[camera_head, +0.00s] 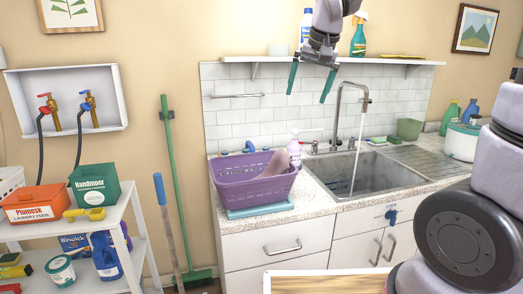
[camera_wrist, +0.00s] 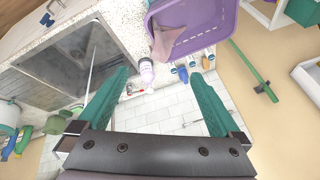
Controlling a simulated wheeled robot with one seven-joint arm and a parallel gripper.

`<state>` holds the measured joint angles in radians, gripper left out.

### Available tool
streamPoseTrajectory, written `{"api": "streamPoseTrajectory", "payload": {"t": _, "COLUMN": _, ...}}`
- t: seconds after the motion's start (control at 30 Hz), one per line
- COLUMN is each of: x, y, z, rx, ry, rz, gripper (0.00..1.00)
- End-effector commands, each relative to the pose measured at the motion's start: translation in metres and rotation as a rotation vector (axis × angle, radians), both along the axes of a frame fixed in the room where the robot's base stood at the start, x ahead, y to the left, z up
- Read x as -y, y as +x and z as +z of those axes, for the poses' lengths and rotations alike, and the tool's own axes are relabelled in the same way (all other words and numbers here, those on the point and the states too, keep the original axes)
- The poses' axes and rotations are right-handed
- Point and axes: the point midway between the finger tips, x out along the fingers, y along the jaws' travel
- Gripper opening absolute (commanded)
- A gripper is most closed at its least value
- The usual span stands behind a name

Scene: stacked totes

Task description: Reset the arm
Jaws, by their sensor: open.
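My gripper (camera_head: 311,84) is raised in front of the tiled wall, just below the wall shelf and above the counter. Its two green fingers point down and are spread apart with nothing between them. In the wrist view my gripper (camera_wrist: 165,100) also shows open and empty. My grey arm (camera_head: 468,240) fills the lower right of the head view.
A purple basket (camera_head: 250,188) with a pinkish item and a white bottle (camera_head: 294,152) stand left of the sink (camera_head: 352,175), where water runs from the faucet (camera_head: 340,105). The shelf (camera_head: 230,59) holds bottles. A white rack (camera_head: 110,225) with boxes stands left.

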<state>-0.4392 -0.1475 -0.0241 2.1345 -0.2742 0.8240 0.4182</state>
Motion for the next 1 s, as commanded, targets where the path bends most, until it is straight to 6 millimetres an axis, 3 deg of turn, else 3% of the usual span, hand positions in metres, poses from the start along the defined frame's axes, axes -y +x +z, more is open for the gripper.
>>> {"api": "streamPoseTrajectory", "payload": {"t": 0.03, "x": 0.025, "y": -0.016, "z": 0.011, "rx": 0.016, "ry": 0.02, "rz": -0.029, "gripper": 1.0}}
{"api": "streamPoseTrajectory", "payload": {"t": 0.2, "x": 0.085, "y": -0.072, "z": 0.028, "rx": 0.062, "ry": 0.069, "rz": -0.088, "gripper": 1.0}}
{"api": "streamPoseTrajectory", "payload": {"t": 0.4, "x": 0.122, "y": -0.131, "z": 0.029, "rx": 0.126, "ry": 0.106, "rz": -0.139, "gripper": 1.0}}
{"api": "streamPoseTrajectory", "payload": {"t": 0.6, "x": 0.132, "y": -0.158, "z": 0.024, "rx": 0.159, "ry": 0.12, "rz": -0.158, "gripper": 1.0}}
{"api": "streamPoseTrajectory", "payload": {"t": 1.0, "x": 0.133, "y": -0.16, "z": 0.023, "rx": 0.161, "ry": 0.121, "rz": -0.158, "gripper": 1.0}}
